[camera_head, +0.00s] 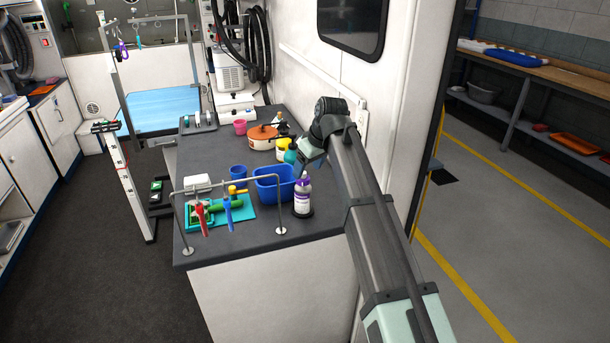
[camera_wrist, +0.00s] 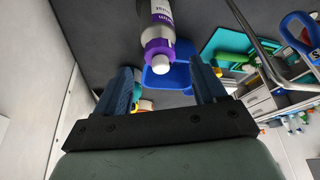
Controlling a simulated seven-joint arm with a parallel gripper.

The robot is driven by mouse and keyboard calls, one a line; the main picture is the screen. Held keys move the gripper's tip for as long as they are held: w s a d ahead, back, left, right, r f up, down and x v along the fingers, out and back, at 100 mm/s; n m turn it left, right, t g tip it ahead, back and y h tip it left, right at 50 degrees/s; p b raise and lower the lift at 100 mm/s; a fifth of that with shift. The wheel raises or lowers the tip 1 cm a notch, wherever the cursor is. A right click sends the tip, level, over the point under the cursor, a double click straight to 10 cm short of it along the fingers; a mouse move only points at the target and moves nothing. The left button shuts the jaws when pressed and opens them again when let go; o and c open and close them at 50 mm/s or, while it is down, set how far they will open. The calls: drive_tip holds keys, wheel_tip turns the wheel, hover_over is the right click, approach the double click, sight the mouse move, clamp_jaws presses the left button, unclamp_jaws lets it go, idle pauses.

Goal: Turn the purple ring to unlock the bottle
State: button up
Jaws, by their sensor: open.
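I see no contact with the ring. In the head view my arm hides much of the gripper.
A blue bin (camera_head: 268,190) stands just left of the bottle. A metal rail (camera_head: 228,180) with hanging red and blue tools stands at the counter's front, above a teal mat (camera_head: 244,214).

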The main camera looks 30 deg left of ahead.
sight(305, 174)
drive_tip(key=shift+x, duration=2.1)
drive_tip(key=shift+c, duration=0.3)
drive_tip(key=c, duration=1)
drive_tip(key=shift+w+n+g, duration=0.2)
drive_tip(key=shift+n+g, duration=0.6)
drive_tip(key=shift+n, duration=1.5)
drive_tip(key=shift+y, duration=0.3)
drive_tip(key=o, duration=1.1)
drive_tip(key=shift+c, duration=0.2)
drive_tip(key=shift+r, duration=0.15)
drive_tip(key=v, duration=1.3)
drive_tip(key=shift+r, duration=0.25)
